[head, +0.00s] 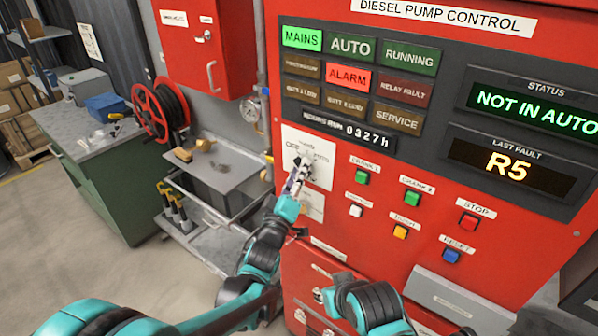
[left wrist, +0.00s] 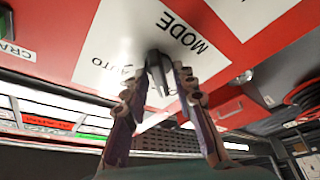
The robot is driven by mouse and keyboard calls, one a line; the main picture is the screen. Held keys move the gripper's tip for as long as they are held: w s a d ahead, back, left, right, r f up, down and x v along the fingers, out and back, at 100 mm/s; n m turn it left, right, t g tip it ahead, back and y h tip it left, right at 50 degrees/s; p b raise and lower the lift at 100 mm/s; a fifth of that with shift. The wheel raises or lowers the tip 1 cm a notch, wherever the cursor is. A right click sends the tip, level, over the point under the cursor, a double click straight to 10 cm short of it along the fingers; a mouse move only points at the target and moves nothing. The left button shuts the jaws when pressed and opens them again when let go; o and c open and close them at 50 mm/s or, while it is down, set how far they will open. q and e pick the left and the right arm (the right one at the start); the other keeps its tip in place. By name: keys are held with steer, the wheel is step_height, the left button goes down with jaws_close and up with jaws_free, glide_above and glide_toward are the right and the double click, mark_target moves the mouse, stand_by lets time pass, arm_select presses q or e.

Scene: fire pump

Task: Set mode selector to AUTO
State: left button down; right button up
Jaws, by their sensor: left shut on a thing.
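The mode selector is a dark knob (left wrist: 158,78) on a white plate (head: 318,147) at the left of the red pump panel. In the left wrist view the plate shows the words MODE and AUTO. My left gripper (head: 298,172) is at the plate, and its two fingers (left wrist: 158,88) close around the knob from both sides. In the head view the fingers cover most of the knob, so its pointing direction is unclear. The status display (head: 535,108) reads NOT IN AUTO. The AUTO lamp (head: 351,47) is dim green. My right gripper is not in view.
Start, stop and reset buttons, including a red one (head: 468,221), sit right of and below the selector. A grey shelf (head: 215,170) and a hose reel (head: 160,108) stand to the left. A green-sided workbench (head: 100,195) is farther left, with open floor before it.

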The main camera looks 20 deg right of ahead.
arm_select(q)
steer(key=m+g+h+b, duration=0.1)
steer(key=m+g+h, duration=0.1)
steer(key=m, duration=0.7)
steer(key=m+g+h+b, duration=0.2)
steer(key=m+g+h, duration=0.1)
steer(key=m, duration=0.6)
steer(key=m+g+h+b, duration=0.1)
steer(key=m+g, duration=0.3)
steer(key=m, duration=0.5)
steer(key=shift+w+a+h, duration=0.15)
steer(key=shift+w+h, duration=0.05)
steer(key=shift+h, duration=0.6)
steer(key=shift+m+g, duration=0.4)
steer(key=c, duration=1.6)
jaws_free()
steer(key=v, duration=1.2)
